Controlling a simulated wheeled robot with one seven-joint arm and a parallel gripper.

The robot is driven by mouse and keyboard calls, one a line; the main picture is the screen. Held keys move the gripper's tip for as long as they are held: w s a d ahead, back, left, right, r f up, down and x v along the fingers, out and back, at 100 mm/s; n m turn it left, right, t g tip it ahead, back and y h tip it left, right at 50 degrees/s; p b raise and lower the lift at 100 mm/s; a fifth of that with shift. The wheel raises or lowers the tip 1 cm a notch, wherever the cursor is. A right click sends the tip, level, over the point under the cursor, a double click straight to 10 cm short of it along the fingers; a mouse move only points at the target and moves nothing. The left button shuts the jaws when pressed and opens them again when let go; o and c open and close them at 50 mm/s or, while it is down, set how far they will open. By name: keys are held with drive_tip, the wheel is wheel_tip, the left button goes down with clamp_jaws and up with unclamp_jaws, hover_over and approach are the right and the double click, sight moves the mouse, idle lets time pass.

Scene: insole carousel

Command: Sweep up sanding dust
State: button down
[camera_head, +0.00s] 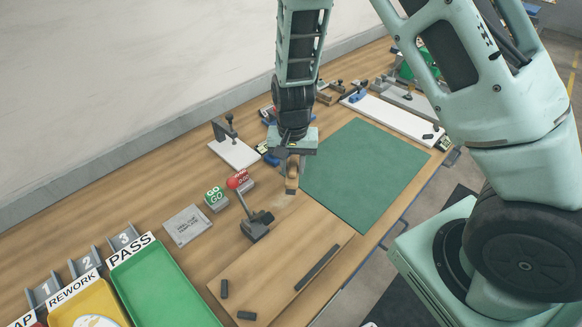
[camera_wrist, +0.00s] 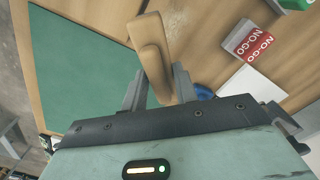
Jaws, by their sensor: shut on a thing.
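My gripper (camera_head: 291,168) is shut on a wooden-handled tool, seemingly a brush (camera_head: 292,185), pointing down over the bench near the back edge of a wooden board. In the wrist view the tan wooden piece (camera_wrist: 152,45) stands between my two fingers (camera_wrist: 158,88); its lower end and any bristles are hidden. A faint pale patch, perhaps the sanding dust (camera_head: 283,201), shows just below the tool in the head view. I cannot tell whether the tool touches the surface. A dark grey piece with a slanting handle (camera_head: 254,228), perhaps a dustpan or fixture, stands just left.
A green mat (camera_head: 365,170) lies to the right. The wooden board (camera_head: 270,265) carries small dark bars. GO (camera_head: 215,199) and red NO-GO (camera_head: 238,180) blocks, a grey plate (camera_head: 187,225) and a green PASS tray (camera_head: 155,290) lie left. A clamp stand (camera_head: 232,152) is behind.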

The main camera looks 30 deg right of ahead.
drive_tip(key=shift+r+p, duration=0.65)
drive_tip(key=shift+r, duration=0.45)
drive_tip(key=shift+a+f, duration=0.1)
drive_tip(key=shift+f+t+h+p, duration=0.15)
drive_tip(key=shift+t+h+p, duration=0.2)
drive_tip(key=shift+t+h, duration=0.05)
drive_tip(key=shift+f+t+h+p, duration=0.3)
drive_tip(key=shift+h, duration=0.1)
